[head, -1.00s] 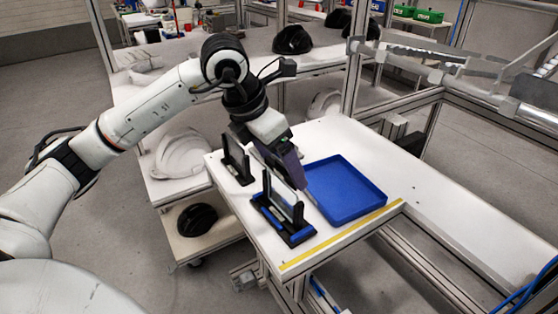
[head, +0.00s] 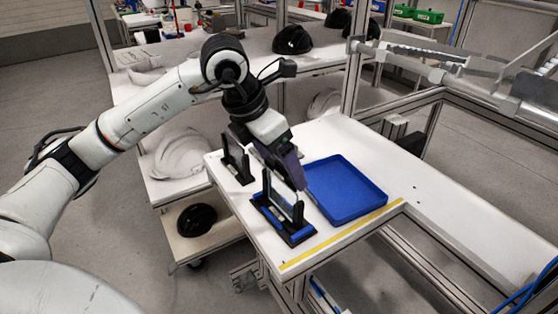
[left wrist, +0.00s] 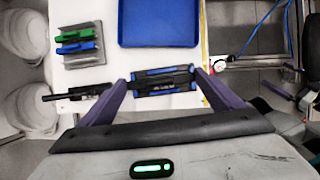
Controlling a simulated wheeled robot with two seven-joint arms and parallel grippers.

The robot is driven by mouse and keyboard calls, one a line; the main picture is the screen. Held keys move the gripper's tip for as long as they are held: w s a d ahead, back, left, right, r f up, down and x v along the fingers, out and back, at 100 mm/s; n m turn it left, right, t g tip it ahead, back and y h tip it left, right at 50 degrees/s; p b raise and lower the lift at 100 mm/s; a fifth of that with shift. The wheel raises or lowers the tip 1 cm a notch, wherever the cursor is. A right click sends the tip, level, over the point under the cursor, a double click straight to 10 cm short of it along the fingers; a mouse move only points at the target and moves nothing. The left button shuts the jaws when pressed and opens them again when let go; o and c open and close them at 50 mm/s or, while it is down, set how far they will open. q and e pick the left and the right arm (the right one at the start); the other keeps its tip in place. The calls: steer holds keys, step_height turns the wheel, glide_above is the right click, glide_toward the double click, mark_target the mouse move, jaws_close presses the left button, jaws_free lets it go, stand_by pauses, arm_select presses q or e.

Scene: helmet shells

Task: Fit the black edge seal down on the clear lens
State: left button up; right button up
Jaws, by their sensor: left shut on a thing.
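The clear lens (head: 284,212) stands upright in a black and blue holder (head: 298,238) near the table's front edge. My left gripper (head: 287,178) is directly over it, pointing down. In the left wrist view its two purple fingers (left wrist: 163,82) span the holder (left wrist: 150,73), shut on the black edge seal (left wrist: 163,80), a dark strip between the fingertips. The seal is at the lens's top edge; whether it is fully seated cannot be told. My right gripper is out of view.
A blue tray (head: 345,190) lies right of the holder. A second black stand (head: 237,163) is behind it to the left. Green and blue pieces on a grey block (left wrist: 80,45) show in the left wrist view. The table's right side is clear.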

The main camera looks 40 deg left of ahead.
arm_select(q)
steer(key=shift+f+b, duration=0.9)
steer(key=shift+f, duration=0.2)
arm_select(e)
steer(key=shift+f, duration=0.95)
arm_select(q)
steer(key=o, duration=0.9)
steer(key=v, duration=1)
steer(key=shift+r, duration=0.15)
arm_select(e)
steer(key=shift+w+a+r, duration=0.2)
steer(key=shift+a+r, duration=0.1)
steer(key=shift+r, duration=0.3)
arm_select(q)
steer(key=shift+s, duration=0.15)
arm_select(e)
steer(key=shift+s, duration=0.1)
